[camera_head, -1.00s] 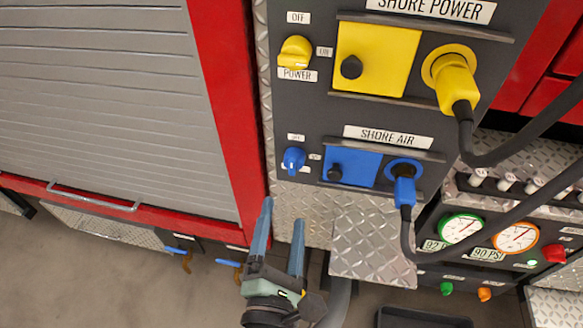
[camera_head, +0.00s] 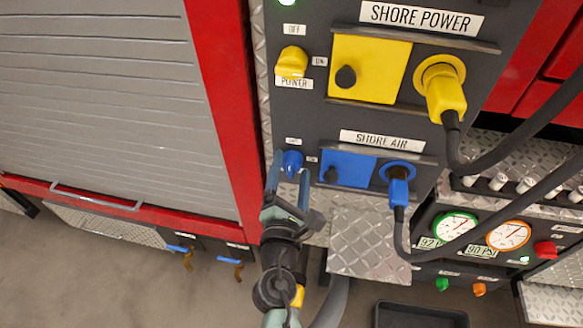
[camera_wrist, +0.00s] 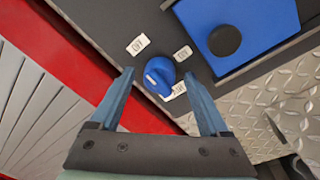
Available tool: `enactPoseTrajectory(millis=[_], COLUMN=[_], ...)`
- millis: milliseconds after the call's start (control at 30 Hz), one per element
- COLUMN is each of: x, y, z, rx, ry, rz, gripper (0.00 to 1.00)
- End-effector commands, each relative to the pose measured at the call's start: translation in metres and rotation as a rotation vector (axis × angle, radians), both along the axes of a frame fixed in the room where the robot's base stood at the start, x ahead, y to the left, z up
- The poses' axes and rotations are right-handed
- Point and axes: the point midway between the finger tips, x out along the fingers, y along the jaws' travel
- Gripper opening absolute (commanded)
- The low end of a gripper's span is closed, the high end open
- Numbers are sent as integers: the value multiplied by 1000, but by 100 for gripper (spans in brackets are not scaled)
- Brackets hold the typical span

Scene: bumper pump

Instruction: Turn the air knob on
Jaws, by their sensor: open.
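The blue air knob (camera_head: 291,162) is on the dark panel, left of the blue SHORE AIR cover, with small OFF and ON labels beside it. My gripper (camera_head: 291,166) is open, one finger on each side of the knob in the head view. The wrist view also shows my gripper (camera_wrist: 160,80) open and holding nothing. I cannot tell if either finger touches the knob.
The blue cover (camera_head: 349,168) with a black button sits right of the knob, with the blue air plug (camera_head: 398,185) and its hose beyond. The yellow power knob (camera_head: 292,63) is above. A diamond-plate ledge (camera_head: 368,245) juts out below right. A red frame (camera_head: 222,120) stands left.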

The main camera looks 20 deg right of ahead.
Motion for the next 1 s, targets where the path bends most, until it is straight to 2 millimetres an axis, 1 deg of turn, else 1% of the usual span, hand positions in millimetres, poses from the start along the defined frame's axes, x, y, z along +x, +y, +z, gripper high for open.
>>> enactPoseTrajectory(millis=[300, 333, 467, 500, 567, 600, 667, 700, 767, 1000], x=[3, 3, 3, 2, 2, 2, 2, 2, 2, 2], y=[-2, -2, -2, -2, -2, -2, -2, -2, -2, -2], z=[0, 0, 0, 0, 0, 0, 0, 0, -1, -2], rx=[1, 0, 0, 0, 0, 0, 0, 0, 0, 13], ry=[0, 0, 0, 0, 1, 1, 1, 1, 1, -7], rz=[-1, 0, 0, 0, -1, -1, -1, -1, -1, -1], gripper=[79, 78, 54, 47, 36, 29, 18, 11, 0, 0])
